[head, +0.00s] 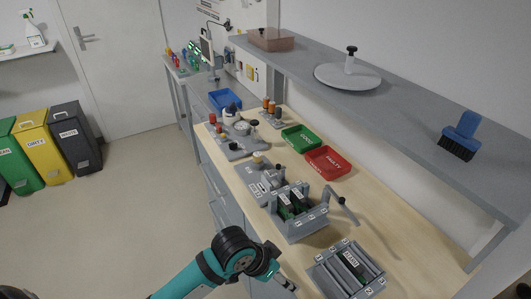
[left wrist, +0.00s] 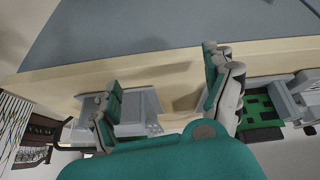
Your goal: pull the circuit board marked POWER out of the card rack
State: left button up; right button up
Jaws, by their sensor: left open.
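The grey card rack (head: 300,228) stands on the wooden bench and holds green circuit boards (head: 285,212) with white labels too small to read. I cannot tell which board is marked POWER. A lever sticks out at the rack's right side. My left gripper (head: 284,283) is at the bench's front edge, below and apart from the rack in the head view. In the left wrist view my left gripper (left wrist: 163,80) is open, with nothing between its fingers. A green board (left wrist: 259,108) in a grey holder shows to the right of the fingers. My right gripper is not in view.
A grey slotted holder (head: 324,278) with one labelled board lies nearer on the bench. A red tray (head: 331,160), a green tray (head: 301,138) and a blue tray (head: 226,100) stand behind. A grey shelf (head: 410,105) overhangs the bench's back. Bare wood (head: 395,215) lies right of the rack.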

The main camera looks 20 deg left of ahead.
pick_arm(q)
jog(key=w+r+m, duration=0.2)
jog(key=w+r, duration=0.3)
jog(key=r, duration=0.1)
jog(key=g, duration=0.1)
send_near(286, 201)
jog(key=shift+y, duration=0.4)
jog(key=p+x, duration=0.1)
jog(key=x, duration=0.2)
jog(key=p+x, duration=0.1)
jog(key=x, duration=0.2)
jog(key=p+x, duration=0.1)
jog(key=x, duration=0.2)
jog(key=shift+d, duration=0.35)
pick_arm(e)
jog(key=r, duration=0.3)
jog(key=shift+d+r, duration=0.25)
pick_arm(q)
jog(key=c, duration=1.1)
jog(key=o, duration=0.5)
jog(key=shift+c, duration=0.2)
jog(key=c, duration=0.6)
jog(key=shift+p, duration=0.3)
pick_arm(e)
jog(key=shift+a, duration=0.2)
